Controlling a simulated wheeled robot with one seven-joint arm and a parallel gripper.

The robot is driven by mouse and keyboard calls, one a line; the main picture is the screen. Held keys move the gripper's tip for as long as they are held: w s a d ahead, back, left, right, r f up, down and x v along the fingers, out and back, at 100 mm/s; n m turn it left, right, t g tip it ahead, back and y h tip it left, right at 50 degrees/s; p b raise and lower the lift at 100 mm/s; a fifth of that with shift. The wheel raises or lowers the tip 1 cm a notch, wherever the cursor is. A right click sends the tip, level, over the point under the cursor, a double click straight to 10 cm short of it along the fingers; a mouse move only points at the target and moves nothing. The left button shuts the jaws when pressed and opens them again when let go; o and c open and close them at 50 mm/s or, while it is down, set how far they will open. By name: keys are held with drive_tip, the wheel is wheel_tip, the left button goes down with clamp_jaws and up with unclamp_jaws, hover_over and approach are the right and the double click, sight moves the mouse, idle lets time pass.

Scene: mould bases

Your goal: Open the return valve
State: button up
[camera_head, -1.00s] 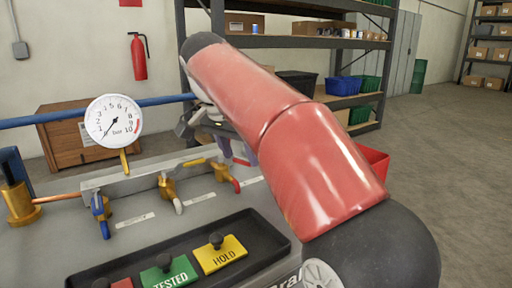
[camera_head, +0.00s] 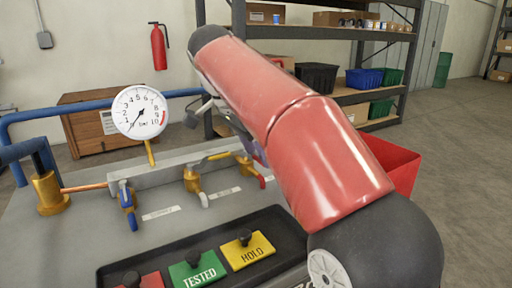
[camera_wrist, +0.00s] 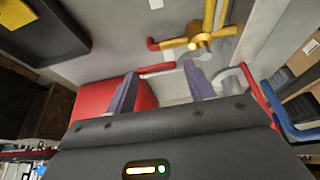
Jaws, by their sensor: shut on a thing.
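On the grey bench are several brass valves with coloured levers: a blue-lever valve (camera_head: 128,204), a pale-tipped valve (camera_head: 194,180) and a red-tipped valve (camera_head: 248,170). Their small labels are unreadable, so I cannot tell which is the return valve. In the wrist view, my gripper (camera_wrist: 160,78) has two purple-grey fingers around a thin pale and reddish lever-like bar (camera_wrist: 157,69); the exact contact is unclear. A brass valve with a red tip (camera_wrist: 199,38) lies just beyond the fingers.
A pressure gauge (camera_head: 139,112) stands behind the valves. A dark tray holds red, green TESTED (camera_head: 197,271) and yellow HOLD (camera_head: 247,251) tags at the bench front. A red bin (camera_head: 398,163) stands to the right. Blue pipes (camera_head: 80,106) run behind.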

drive_tip(key=o, duration=1.4)
drive_tip(key=shift+a+r, duration=0.15)
drive_tip(key=shift+r, duration=0.1)
drive_tip(key=s+a, duration=0.2)
drive_tip(key=a, duration=0.1)
drive_tip(key=s+a, duration=0.2)
drive_tip(key=a, duration=0.2)
drive_tip(key=s+a, duration=0.2)
drive_tip(key=a, duration=0.1)
drive_tip(key=shift+a+r, duration=0.25)
drive_tip(key=shift+a, duration=0.1)
drive_tip(key=shift+s, duration=0.1)
